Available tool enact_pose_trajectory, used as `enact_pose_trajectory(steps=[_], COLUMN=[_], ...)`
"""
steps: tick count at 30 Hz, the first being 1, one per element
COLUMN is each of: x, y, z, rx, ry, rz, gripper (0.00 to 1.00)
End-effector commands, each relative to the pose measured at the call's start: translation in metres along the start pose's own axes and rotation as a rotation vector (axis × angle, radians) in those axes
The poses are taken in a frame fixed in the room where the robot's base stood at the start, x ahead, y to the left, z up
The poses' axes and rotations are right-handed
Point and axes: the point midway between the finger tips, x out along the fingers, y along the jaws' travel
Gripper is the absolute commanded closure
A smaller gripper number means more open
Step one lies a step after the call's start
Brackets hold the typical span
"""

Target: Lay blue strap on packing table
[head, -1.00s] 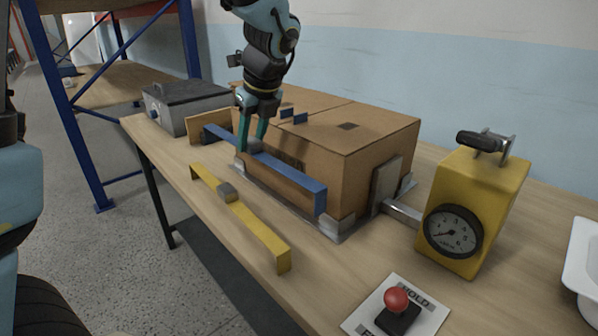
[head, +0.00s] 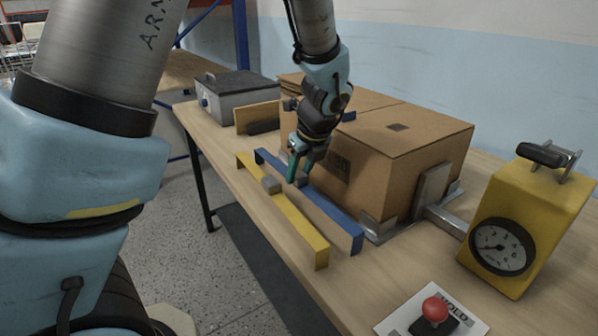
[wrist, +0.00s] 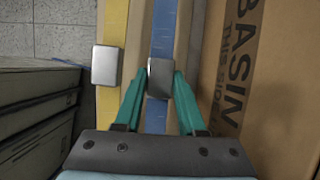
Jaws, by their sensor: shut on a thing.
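The blue strap (head: 331,213) is a long bar with bent ends and a grey block at its middle. It is low at the table surface, between the yellow strap and the carton; I cannot tell if it touches the wood. My gripper (head: 298,172) is shut on the grey block of the blue strap, and the wrist view shows the teal fingers on both sides of the block (wrist: 159,78). The yellow strap (head: 296,218) lies alongside, nearer the table's front edge. The packing table (head: 283,257) has a light wood top.
A cardboard carton (head: 410,155) sits in a metal frame behind the straps. A yellow gauge box (head: 535,215) and a red button (head: 435,309) stand at the right. A grey box (head: 232,95) stands at the far left. Bare wood shows at the front right.

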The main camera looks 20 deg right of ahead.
Motion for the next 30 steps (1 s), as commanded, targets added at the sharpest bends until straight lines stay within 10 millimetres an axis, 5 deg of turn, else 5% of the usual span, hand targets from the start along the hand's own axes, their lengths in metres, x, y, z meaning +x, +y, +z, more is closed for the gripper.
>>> enact_pose_trajectory(steps=[2, 3, 10, 20, 30], x=[0.002, 0.002, 0.002, -0.003, -0.063], y=[0.000, 0.000, 0.000, -0.001, -0.001], z=[-0.001, -0.001, -0.001, 0.001, 0.001], rx=[0.000, 0.000, 0.000, 0.000, -0.001], ry=[0.000, 0.000, 0.000, 0.000, -0.001], rz=[0.000, 0.000, 0.000, -0.002, -0.007], gripper=[1.00, 0.57, 0.32, 0.31, 0.31])
